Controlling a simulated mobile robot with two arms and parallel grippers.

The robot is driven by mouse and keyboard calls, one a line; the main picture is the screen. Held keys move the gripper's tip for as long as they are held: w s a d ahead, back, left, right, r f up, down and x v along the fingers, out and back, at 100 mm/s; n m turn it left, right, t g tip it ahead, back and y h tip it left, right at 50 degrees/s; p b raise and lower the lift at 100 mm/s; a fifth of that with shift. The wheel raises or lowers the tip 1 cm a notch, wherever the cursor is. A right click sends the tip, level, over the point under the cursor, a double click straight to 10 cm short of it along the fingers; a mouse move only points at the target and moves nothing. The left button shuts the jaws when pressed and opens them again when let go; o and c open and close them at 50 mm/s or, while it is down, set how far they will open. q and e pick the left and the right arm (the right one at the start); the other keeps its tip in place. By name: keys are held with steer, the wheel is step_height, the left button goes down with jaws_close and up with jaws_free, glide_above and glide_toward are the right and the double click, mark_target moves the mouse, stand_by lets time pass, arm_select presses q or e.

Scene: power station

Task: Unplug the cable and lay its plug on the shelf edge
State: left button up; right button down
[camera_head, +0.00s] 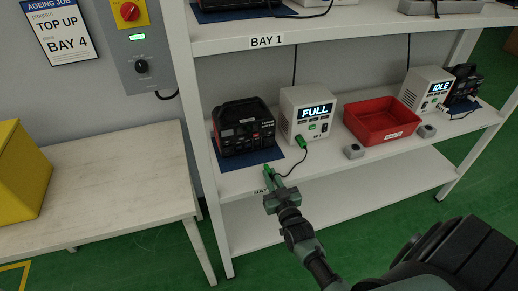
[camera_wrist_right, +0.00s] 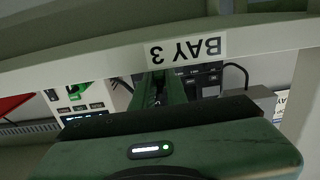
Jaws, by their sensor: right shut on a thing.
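The charger (camera_head: 307,115) is a white box with a lit FULL display on the middle shelf. A green connector (camera_head: 301,142) sits at its front; a black cable (camera_head: 294,170) runs from it down to my right gripper (camera_head: 268,174). That gripper is shut on the cable's plug, at the shelf's front edge near the black battery unit (camera_head: 243,128). The fingers hide most of the plug. In the right wrist view the fingers (camera_wrist_right: 158,88) point at the shelf edge (camera_wrist_right: 110,63) beside an upside-down BAY 3 label (camera_wrist_right: 187,49). My left gripper is out of view.
The battery unit stands on a blue mat (camera_head: 262,157). A red bin (camera_head: 381,121), small grey blocks (camera_head: 354,151) and a second charger (camera_head: 428,90) reading IDLE are to the right. A white table (camera_head: 100,180) with a yellow box (camera_head: 20,172) stands left. The lower shelf (camera_head: 330,205) is bare.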

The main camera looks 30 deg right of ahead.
steer(key=shift+f+b, duration=0.4)
steer(key=shift+f, duration=0.2)
steer(key=c, duration=1.3)
jaws_free()
steer(key=shift+c, duration=0.2)
steer(key=shift+s, duration=0.1)
steer(key=v, duration=0.8)
steer(key=s+a+f+n+g+y, duration=0.1)
steer(key=s+a+f+g, duration=0.3)
steer(key=f, duration=0.6)
steer(key=s+a+f+n+g+y, duration=0.1)
steer(key=s+a+f+g+y, duration=0.15)
steer(key=s+f, duration=0.5)
steer(key=s+a+f+n+g+y, duration=0.1)
steer(key=s+a+f+g, duration=0.2)
steer(key=f, duration=0.8)
steer(key=s+f+n+g, duration=0.1)
steer(key=s+f+g, duration=0.2)
steer(key=s, duration=0.9)
steer(key=s+a+f+n+g, duration=0.1)
steer(key=s+f+g, duration=0.3)
steer(key=s+f, duration=0.4)
steer(key=s, duration=0.5)
steer(key=shift+a+f+p, duration=0.15)
steer(key=shift+f+p, duration=0.15)
steer(key=shift+f, duration=0.05)
